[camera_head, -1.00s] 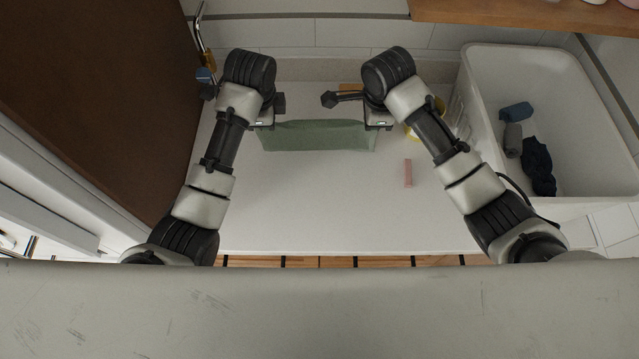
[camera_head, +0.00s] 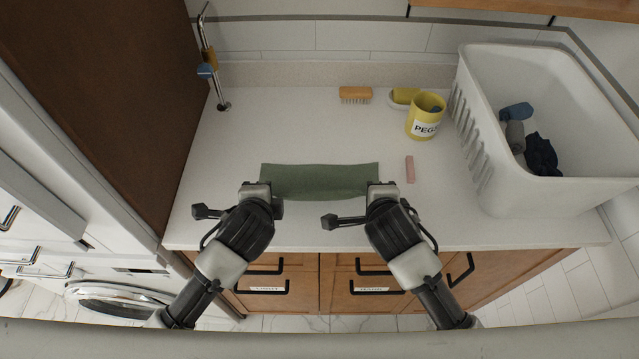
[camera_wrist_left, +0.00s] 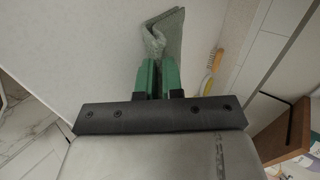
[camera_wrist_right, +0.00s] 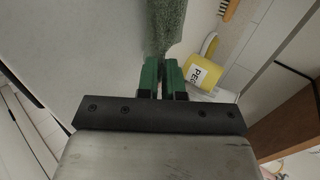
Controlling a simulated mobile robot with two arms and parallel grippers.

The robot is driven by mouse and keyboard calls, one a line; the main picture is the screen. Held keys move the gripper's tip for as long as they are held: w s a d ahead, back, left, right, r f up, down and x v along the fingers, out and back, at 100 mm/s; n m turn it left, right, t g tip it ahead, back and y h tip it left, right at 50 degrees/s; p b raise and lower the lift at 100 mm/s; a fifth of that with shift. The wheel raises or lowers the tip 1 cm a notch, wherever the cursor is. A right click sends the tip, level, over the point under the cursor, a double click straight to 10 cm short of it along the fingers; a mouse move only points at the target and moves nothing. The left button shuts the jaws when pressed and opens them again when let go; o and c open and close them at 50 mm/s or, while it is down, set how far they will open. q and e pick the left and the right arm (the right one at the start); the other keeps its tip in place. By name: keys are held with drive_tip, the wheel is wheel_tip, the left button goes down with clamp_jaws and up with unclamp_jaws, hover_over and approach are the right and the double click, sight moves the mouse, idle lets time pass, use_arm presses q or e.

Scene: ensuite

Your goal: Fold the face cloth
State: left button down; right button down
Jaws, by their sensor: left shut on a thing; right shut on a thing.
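The green face cloth (camera_head: 318,181) is a wide, narrow strip above or on the white counter in the head view. My left gripper (camera_head: 262,190) is shut on its left end, and my right gripper (camera_head: 374,188) is shut on its right end. In the left wrist view the cloth (camera_wrist_left: 166,32) runs up from the closed green fingers (camera_wrist_left: 157,78), bunched near the tips. In the right wrist view the cloth (camera_wrist_right: 164,25) extends from the closed fingers (camera_wrist_right: 162,76). I cannot tell how much of the cloth touches the counter.
A pink bar (camera_head: 410,169) lies right of the cloth. A white basket (camera_head: 490,150) with dark cloths stands at right.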

use_arm(q)
drive_tip(key=shift+s+f+t, duration=0.1)
drive_tip(key=shift+f+t, duration=0.15)
drive_tip(key=shift+t, duration=0.05)
use_arm(e)
drive_tip(key=shift+s+f+t, duration=0.1)
drive_tip(key=shift+f+t, duration=0.2)
use_arm(q)
drive_tip(key=c, duration=1)
unclamp_jaws()
use_arm(e)
drive_tip(key=c, duration=1)
unclamp_jaws()
use_arm(q)
drive_tip(key=shift+s+r, duration=0.1)
drive_tip(key=shift+r, duration=0.15)
use_arm(e)
drive_tip(key=shift+s+r, duration=0.1)
drive_tip(key=shift+r, duration=0.2)
use_arm(q)
drive_tip(key=s+r, duration=0.6)
drive_tip(key=r, duration=0.2)
drive_tip(key=shift+r, duration=0.25)
use_arm(e)
drive_tip(key=s+r, duration=0.6)
drive_tip(key=r, duration=0.2)
drive_tip(key=shift+r, duration=0.25)
